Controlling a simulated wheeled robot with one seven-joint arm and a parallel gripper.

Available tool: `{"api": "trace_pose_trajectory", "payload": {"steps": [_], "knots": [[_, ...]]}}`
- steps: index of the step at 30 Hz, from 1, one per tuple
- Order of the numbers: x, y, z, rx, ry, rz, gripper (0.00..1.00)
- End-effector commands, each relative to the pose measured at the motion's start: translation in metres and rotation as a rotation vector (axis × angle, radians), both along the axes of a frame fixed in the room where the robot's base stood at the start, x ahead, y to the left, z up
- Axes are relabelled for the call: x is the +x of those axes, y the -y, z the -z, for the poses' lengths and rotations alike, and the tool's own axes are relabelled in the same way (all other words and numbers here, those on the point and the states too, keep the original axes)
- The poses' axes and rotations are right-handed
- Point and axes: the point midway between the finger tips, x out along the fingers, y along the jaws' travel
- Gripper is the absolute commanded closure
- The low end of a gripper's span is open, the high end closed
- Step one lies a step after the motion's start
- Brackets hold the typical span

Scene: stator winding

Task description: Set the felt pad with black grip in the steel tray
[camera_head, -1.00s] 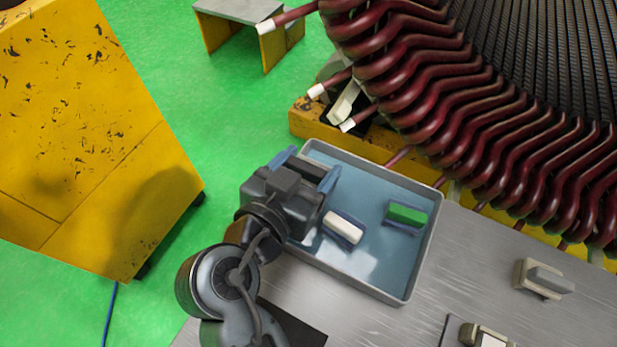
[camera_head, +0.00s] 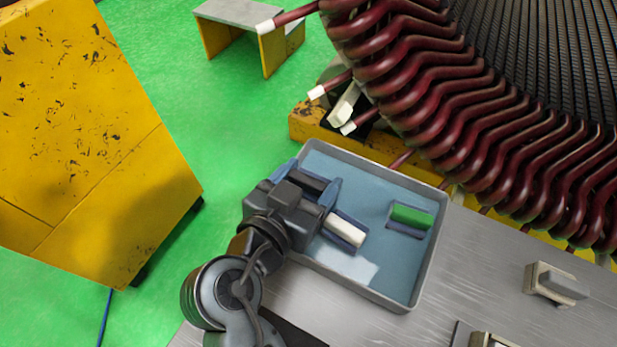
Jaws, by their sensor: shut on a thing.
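The steel tray (camera_head: 432,250) has a grey rim and a blue-tinted floor, and sits on the metal bench. My gripper (camera_head: 312,186) is over the left part of the tray, with its blue fingers on either side of a dark piece. This piece, the felt pad with black grip (camera_head: 309,181), is held between the fingers. Its underside is hidden, so I cannot tell whether it touches the tray floor. My gripper body covers part of the tray's left wall.
In the tray lie a blue pad with a white grip (camera_head: 346,232), close right of my gripper, and one with a green grip (camera_head: 411,216). A beige pad with a grey grip (camera_head: 556,283) lies on the bench (camera_head: 480,262). Dark red stator coils (camera_head: 440,110) rise behind.

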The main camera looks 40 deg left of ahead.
Motion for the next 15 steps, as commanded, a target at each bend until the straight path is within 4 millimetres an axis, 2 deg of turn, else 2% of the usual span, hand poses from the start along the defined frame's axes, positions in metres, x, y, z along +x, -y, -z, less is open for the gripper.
{"api": "trace_pose_trajectory", "payload": {"steps": [1,4,5,12,15], "knots": [[-0.0003,0.0003,0.0089,-0.001,0.000,0.000,0.67],[-0.0006,0.0002,0.0095,-0.001,0.000,-0.001,0.67],[-0.0006,0.0003,0.0104,-0.002,-0.001,-0.002,0.27],[-0.0012,0.0004,0.0132,-0.003,-0.001,-0.002,0.04],[-0.0014,0.0003,0.0135,-0.004,-0.001,-0.003,0.04]]}}
